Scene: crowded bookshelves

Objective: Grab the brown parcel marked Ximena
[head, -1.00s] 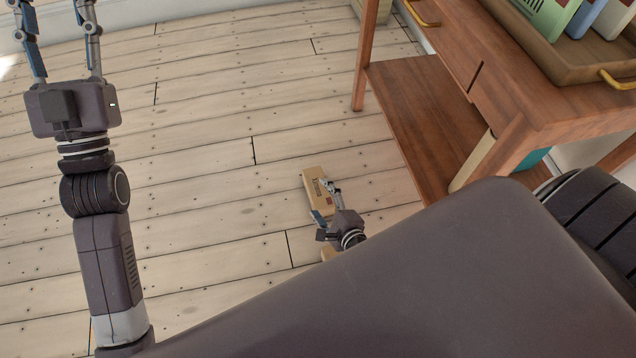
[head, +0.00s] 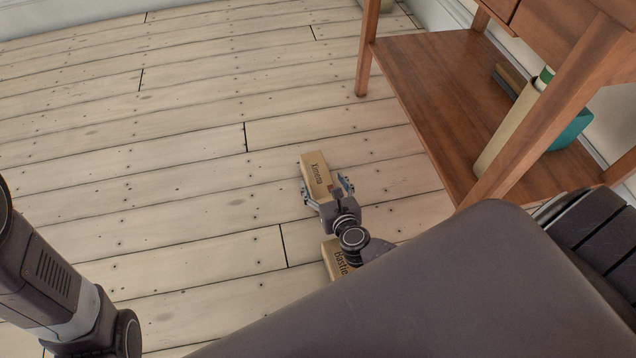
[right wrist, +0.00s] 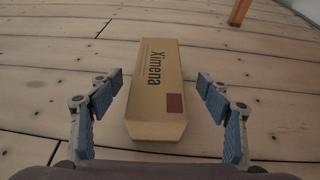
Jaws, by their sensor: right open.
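The brown parcel marked Ximena (head: 315,172) lies on the wooden floor, left of the wooden table. It also shows in the right wrist view (right wrist: 154,85), its label facing up. My right gripper (head: 327,190) is open, with one finger on each side of the parcel's near end. In the right wrist view its fingers (right wrist: 160,92) show a gap to the parcel on both sides. My left gripper is out of the picture; only part of my left arm shows at the lower left.
A second brown parcel (head: 337,262), its label partly hidden, lies on the floor just behind my right gripper. The wooden table's low shelf (head: 440,110) and legs stand to the right, with books (head: 510,130) on the shelf. The floor to the left is clear.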

